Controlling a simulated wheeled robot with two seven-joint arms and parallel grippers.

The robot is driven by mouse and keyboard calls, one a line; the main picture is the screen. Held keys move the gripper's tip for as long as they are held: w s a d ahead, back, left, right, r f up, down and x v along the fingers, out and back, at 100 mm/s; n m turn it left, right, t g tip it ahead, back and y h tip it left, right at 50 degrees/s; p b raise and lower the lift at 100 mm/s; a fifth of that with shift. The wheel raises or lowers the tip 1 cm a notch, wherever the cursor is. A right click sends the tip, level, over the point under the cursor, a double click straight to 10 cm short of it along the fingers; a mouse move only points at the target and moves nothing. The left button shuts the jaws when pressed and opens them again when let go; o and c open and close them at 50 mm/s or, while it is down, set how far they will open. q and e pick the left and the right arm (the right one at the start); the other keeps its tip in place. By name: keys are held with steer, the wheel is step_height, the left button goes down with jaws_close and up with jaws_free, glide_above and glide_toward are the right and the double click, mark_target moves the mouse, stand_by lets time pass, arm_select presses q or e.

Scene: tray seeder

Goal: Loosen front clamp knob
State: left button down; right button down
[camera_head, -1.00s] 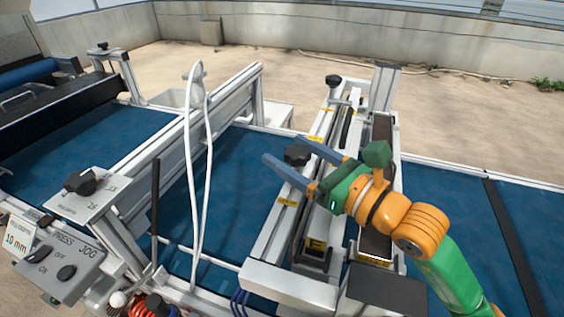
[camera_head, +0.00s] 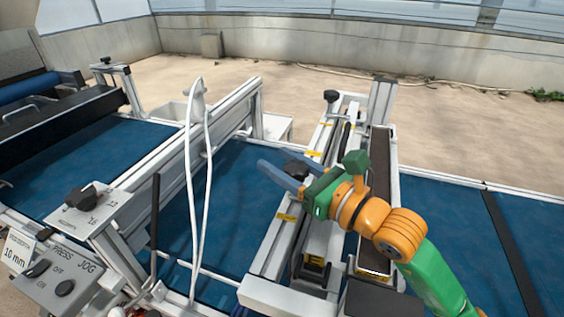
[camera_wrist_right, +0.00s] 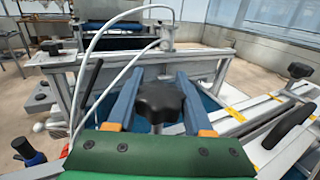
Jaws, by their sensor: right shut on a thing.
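The front clamp knob (camera_head: 296,169) is black and lobed. It sits on the near part of the light metal rail assembly (camera_head: 272,245) above the blue belt. My right gripper (camera_head: 284,168) reaches in from the right with its blue fingers shut on this knob. In the right wrist view the knob (camera_wrist_right: 159,100) stands between the two fingers, its stem running down below it. My left gripper is not in view.
A second black knob (camera_head: 331,96) stands at the far end of the rails. A white cable loop (camera_head: 190,150) rises left of the gripper. A control box (camera_head: 62,275) is at the lower left. Open blue belt (camera_head: 455,215) lies to the right.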

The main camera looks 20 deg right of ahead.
steer(key=shift+s+a+n+g+y+b, duration=0.4)
steer(key=shift+n+g+y+b, duration=0.8)
steer(key=shift+n+g, duration=1.4)
steer(key=shift+s+a+n+g+y+b, duration=0.1)
steer(key=shift+s+n+g+y+b, duration=0.55)
steer(key=shift+n+g+y, duration=1.85)
steer(key=shift+s+a+n+g+y+b, duration=0.25)
steer(key=shift+s+n+g+y+b, duration=0.85)
steer(key=shift+g, duration=2.6)
steer(key=shift+w+f+n+g+h+p, duration=0.1)
steer(key=shift+w+n+g+h+p, duration=0.2)
steer(key=shift+w+n+h, duration=0.25)
steer(key=shift+c, duration=1.5)
jaws_free()
